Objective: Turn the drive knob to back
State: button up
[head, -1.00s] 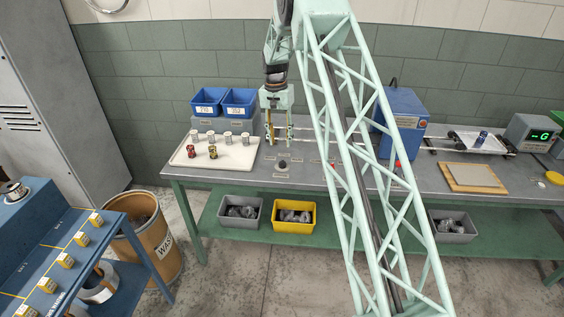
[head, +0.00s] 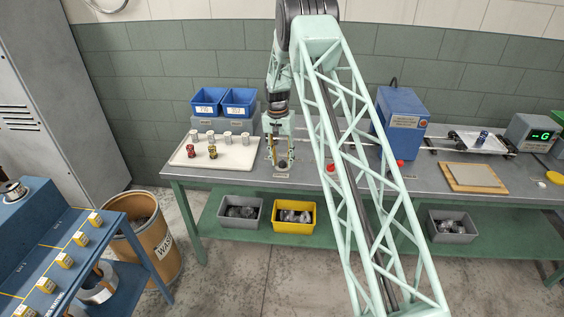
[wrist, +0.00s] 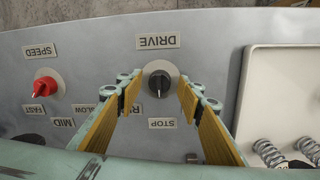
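The black drive knob (wrist: 159,82) sits on a light round base below the upside-down DRIVE label (wrist: 157,41) in the wrist view. Its white mark points down toward the STOP label (wrist: 162,123). In the head view my gripper (head: 278,163) is low over the bench around the knob, pointing down.
A red speed knob (wrist: 46,88) is left in the wrist view. A white tray (head: 183,160) with cans and springs lies beside the gripper. Blue bins (head: 239,103) stand behind, and a blue machine box (head: 400,125) stands to the right.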

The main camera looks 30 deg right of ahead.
jog(key=shift+f, duration=0.2)
jog(key=c, duration=0.8)
jog(key=shift+c, duration=0.2)
